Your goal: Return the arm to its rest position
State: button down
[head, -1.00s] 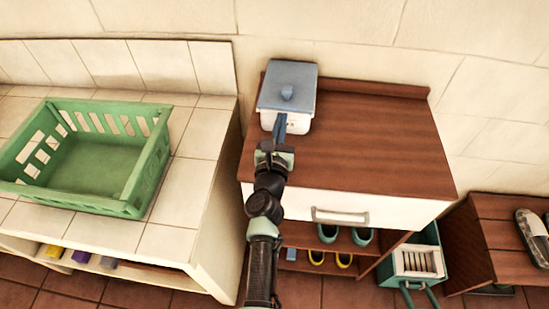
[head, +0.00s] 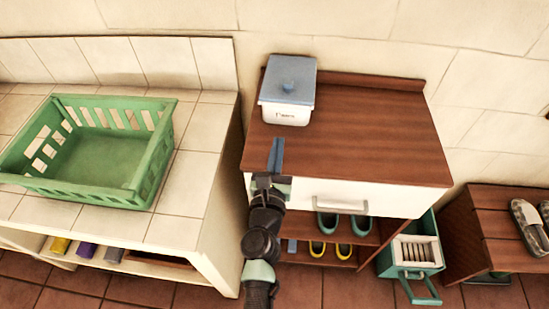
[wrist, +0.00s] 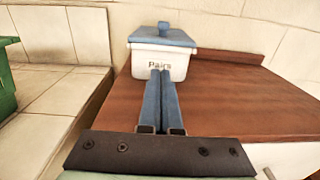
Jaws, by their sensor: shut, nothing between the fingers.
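My gripper (head: 276,155) is shut and empty, its two blue fingers together over the front left part of the brown cabinet top (head: 360,140). In the wrist view, the closed fingers (wrist: 161,100) point toward a white box with a blue-grey lid (wrist: 161,58). This box (head: 287,100) stands upright at the back left of the cabinet top with its lid on. The fingertips are apart from the box in the head view. My arm reaches up from the bottom of the head view, in front of the cabinet.
A green basket (head: 150,185) sits on the tiled counter (head: 185,200) at the left. A white drawer front with a handle (head: 340,205) is under the cabinet top; shoes (head: 343,250) stand below. A teal crate (head: 414,255) and a wooden bench (head: 480,240) are at the right.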

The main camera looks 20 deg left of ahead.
jog(key=shift+v, duration=1.8)
jog(key=shift+r, duration=0.15)
jog(key=shift+r, duration=0.1)
jog(key=w+d+r+n+t+y, duration=0.1)
jog(key=d+r+n+t+y, duration=0.15)
jog(key=r+n, duration=1.15)
jog(key=d+r+n+t+y, duration=0.1)
jog(key=r+n+t, duration=0.4)
jog(key=r, duration=1.5)
jog(key=s+d+r+n+h, duration=0.2)
jog(key=s+d+r+n, duration=0.2)
jog(key=r, duration=0.3)
jog(key=s+d+r+n+t+h, duration=0.1)
jog(key=s+d+r+n+h, duration=0.2)
jog(key=r, duration=0.4)
jog(key=s+d+r+n+t+h, duration=0.1)
jog(key=s+d+r+n+h, duration=0.2)
jog(key=s+d+r+n, duration=0.1)
notch_tip(320, 180, up, 3)
jog(key=s+n, duration=0.1)
jog(key=n, duration=0.2)
jog(key=shift+s+d, duration=0.3)
jog(key=shift+s, duration=0.05)
jog(key=shift+f+t, duration=0.1)
jog(key=shift+t, duration=0.15)
